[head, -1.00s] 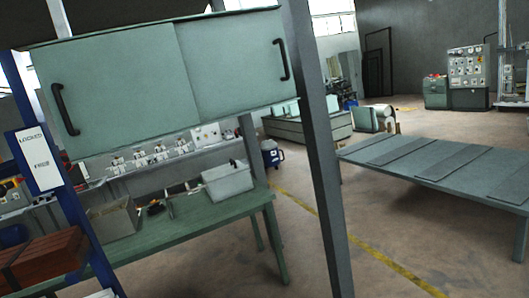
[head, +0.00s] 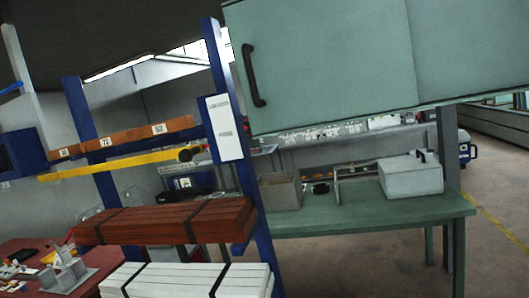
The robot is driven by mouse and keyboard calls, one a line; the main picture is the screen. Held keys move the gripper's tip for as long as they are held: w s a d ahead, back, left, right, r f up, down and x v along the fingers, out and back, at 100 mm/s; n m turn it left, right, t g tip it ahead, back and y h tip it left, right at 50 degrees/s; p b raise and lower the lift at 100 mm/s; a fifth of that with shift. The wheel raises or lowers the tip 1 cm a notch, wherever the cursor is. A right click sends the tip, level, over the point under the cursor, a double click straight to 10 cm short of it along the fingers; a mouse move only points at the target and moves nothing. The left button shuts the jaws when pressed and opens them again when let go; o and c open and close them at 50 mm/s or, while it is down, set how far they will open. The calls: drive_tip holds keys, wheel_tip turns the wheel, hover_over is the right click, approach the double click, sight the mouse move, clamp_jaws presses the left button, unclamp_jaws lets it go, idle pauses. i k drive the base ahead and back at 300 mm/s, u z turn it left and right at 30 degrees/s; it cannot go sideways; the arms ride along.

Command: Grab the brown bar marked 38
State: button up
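Orange-brown bars (head: 132,137) with small white number tags lie along an upper level of a blue rack at the left in the head view. The tag nearest the blue post (head: 158,129) seems to read 52 and the middle tag (head: 105,141) seems to read 74. The leftmost tag (head: 67,152) is too small to read surely, so I cannot tell which bar is marked 38. A strapped stack of red-brown bars (head: 165,221) lies lower on the rack, with no number visible. My gripper is not in view.
A yellow bar (head: 115,164) runs below the tagged bars. Strapped white bars (head: 190,281) lie below the brown stack. A blue upright (head: 240,160) with a white sign stands at the rack's right end. A green cabinet (head: 330,70) hangs over a green workbench (head: 350,212) at the right.

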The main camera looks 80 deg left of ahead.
sight(80, 148)
drive_tip(key=u, duration=0.35)
drive_tip(key=i, duration=0.1)
drive_tip(key=u, duration=2.65)
drive_tip(key=i, duration=1)
